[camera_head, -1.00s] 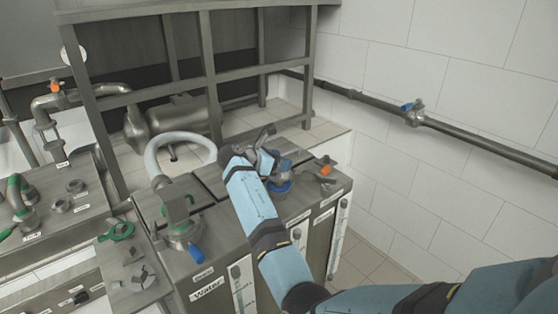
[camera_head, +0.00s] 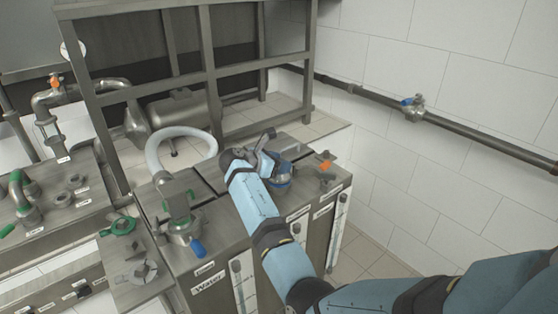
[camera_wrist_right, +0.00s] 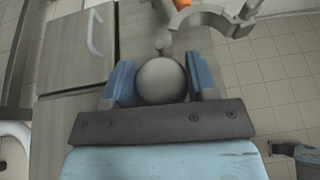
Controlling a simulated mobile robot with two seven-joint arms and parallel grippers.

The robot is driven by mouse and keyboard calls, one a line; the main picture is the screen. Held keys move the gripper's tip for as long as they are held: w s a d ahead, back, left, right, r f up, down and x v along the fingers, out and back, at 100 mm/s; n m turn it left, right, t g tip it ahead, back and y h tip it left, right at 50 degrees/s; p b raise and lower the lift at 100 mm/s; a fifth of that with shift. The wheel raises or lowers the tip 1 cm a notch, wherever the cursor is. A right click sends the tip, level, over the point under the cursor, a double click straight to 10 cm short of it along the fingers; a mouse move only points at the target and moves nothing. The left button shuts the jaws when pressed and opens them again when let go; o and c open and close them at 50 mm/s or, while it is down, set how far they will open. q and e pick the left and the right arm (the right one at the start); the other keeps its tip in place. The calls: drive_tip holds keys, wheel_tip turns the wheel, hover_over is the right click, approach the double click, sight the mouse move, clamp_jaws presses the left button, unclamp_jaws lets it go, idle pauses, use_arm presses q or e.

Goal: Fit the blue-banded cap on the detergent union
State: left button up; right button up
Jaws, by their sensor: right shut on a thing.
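My right gripper (camera_head: 268,160) is over the far part of the middle tank top and hides much of what is under it. In the right wrist view my gripper (camera_wrist_right: 161,85) is shut on a round grey domed piece (camera_wrist_right: 161,82), which I take to be the cap, between two blue finger pads. In the head view a blue band (camera_head: 282,182) shows just beside and below the gripper, at the tank top. I cannot tell whether the cap is seated on the detergent union, which is hidden. My left gripper is not in view.
A fitting with an orange handle (camera_head: 325,165) stands on the tank top just right of the gripper. A fitting with a blue handle (camera_head: 197,247) and a pale hose (camera_head: 168,138) are to the left. A wall pipe (camera_head: 470,139) runs behind at right.

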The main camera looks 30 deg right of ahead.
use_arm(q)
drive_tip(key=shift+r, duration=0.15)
use_arm(e)
drive_tip(key=shift+f, duration=0.3)
drive_tip(key=o, duration=1.2)
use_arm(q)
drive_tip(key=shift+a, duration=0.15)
use_arm(e)
drive_tip(key=shift+a+r+p, duration=0.5)
drive_tip(key=shift+r+p, duration=0.05)
drive_tip(key=shift+p, duration=0.3)
use_arm(q)
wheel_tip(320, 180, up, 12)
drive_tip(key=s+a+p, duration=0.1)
drive_tip(key=p, duration=1.3)
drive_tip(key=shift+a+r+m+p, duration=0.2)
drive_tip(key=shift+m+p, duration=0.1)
use_arm(e)
drive_tip(key=a+r, duration=0.9)
drive_tip(key=a, duration=0.2)
drive_tip(key=shift+s+a, duration=0.2)
drive_tip(key=shift+a, duration=0.15)
